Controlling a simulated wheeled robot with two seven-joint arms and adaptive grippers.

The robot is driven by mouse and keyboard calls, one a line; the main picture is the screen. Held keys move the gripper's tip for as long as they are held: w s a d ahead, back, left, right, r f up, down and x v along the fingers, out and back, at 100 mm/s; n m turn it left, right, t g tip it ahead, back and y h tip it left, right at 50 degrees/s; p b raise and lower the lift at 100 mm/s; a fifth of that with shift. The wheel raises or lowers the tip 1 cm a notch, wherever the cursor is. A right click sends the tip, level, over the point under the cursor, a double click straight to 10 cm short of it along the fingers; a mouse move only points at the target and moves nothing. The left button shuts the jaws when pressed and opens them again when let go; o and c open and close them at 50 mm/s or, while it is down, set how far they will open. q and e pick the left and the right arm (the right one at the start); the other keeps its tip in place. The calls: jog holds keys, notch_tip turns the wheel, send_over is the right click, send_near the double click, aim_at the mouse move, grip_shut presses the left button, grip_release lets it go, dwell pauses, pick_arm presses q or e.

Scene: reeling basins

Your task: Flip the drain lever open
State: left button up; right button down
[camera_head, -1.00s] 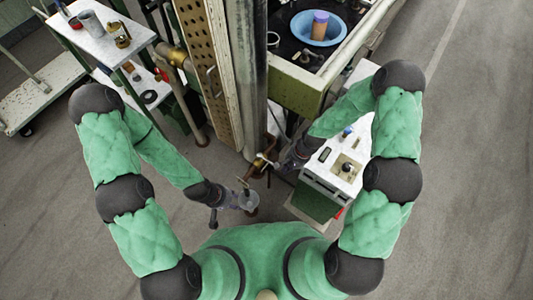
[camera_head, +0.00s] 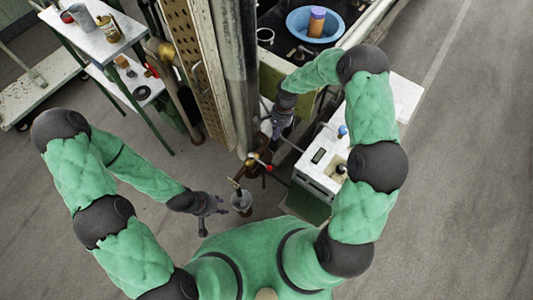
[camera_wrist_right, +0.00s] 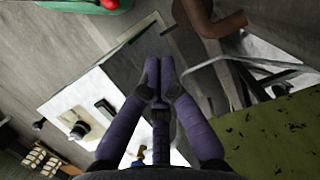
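The drain valve (camera_head: 252,162) is a brass fitting on a dark pipe, with a small red-tipped lever (camera_head: 266,166). Below its spout is a grey cup (camera_head: 241,202). My left gripper (camera_head: 221,207) is just left of the cup, apart from it, and appears open and empty. My right gripper (camera_head: 276,130) is above and right of the valve in the head view, beside the column and clear of the lever. In the right wrist view its two purple fingers (camera_wrist_right: 160,68) are close together with nothing seen between them. The lever is not clearly identifiable in that view.
A white-topped cabinet (camera_head: 318,172) stands right of the valve. A basin bench with a blue bowl (camera_head: 298,24) is behind it. The perforated column (camera_head: 202,75) rises behind the valve. A shelf cart (camera_head: 95,42) stands at upper left. Floor at right is free.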

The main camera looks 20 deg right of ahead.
aim_at(260, 162)
pick_arm(q)
notch_tip(260, 162, down, 4)
jog(key=b, duration=0.3)
jog(key=shift+r+b, duration=0.15)
jog(key=shift+b, duration=0.2)
pick_arm(e)
jog(key=s+a+f, duration=0.4)
jog(key=a+f, duration=0.1)
jog(key=f, duration=0.4)
jog(key=shift+a, duration=0.1)
